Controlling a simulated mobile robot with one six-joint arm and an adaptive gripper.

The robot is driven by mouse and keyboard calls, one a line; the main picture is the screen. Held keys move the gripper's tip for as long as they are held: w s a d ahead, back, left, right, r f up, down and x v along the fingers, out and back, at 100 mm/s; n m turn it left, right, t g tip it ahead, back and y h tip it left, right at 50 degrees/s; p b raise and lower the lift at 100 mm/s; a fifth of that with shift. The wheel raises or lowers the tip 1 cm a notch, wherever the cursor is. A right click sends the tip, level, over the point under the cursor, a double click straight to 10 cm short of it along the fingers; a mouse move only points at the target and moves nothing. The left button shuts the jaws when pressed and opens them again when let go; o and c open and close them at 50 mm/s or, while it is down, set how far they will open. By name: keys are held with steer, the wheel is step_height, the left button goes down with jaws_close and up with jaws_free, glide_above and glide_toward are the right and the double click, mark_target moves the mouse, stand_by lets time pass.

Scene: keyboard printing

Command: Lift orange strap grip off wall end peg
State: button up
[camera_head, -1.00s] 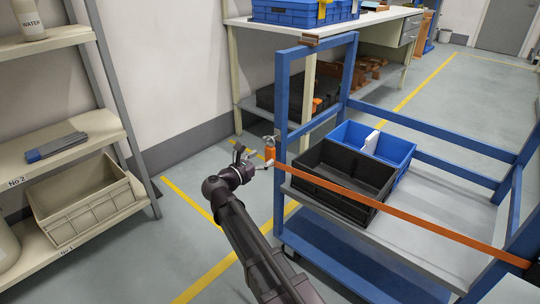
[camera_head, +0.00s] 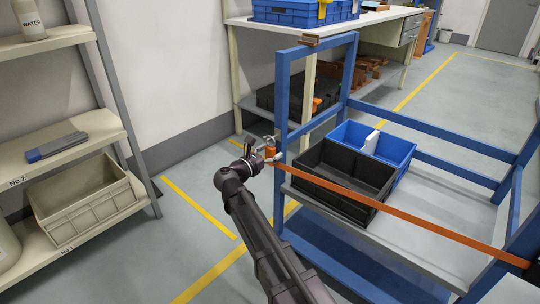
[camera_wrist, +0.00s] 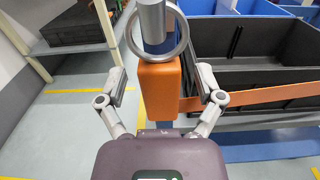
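The orange strap grip (camera_wrist: 160,92) is upright in the middle of the wrist view, with a metal ring (camera_wrist: 156,34) at its top around a grey peg (camera_wrist: 152,22). In the head view the grip (camera_head: 270,154) shows small at the cart's near left post, partly hidden by my gripper. My gripper (camera_wrist: 165,88) is open, one finger on each side of the grip, with visible gaps to both sides. The orange strap (camera_head: 400,213) runs from the grip across the cart's front to the far right post.
The blue cart (camera_head: 283,100) carries a black crate (camera_head: 345,180) and a blue crate (camera_head: 395,150) just behind the strap. A shelf (camera_head: 85,145) with a beige bin (camera_head: 85,205) stands at left. Floor between shelf and cart is clear.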

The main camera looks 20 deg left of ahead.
jaws_close()
steer(key=shift+r, duration=0.1)
steer(key=shift+r+p, duration=0.65)
steer(key=shift+p, duration=0.1)
steer(key=v, duration=1.8)
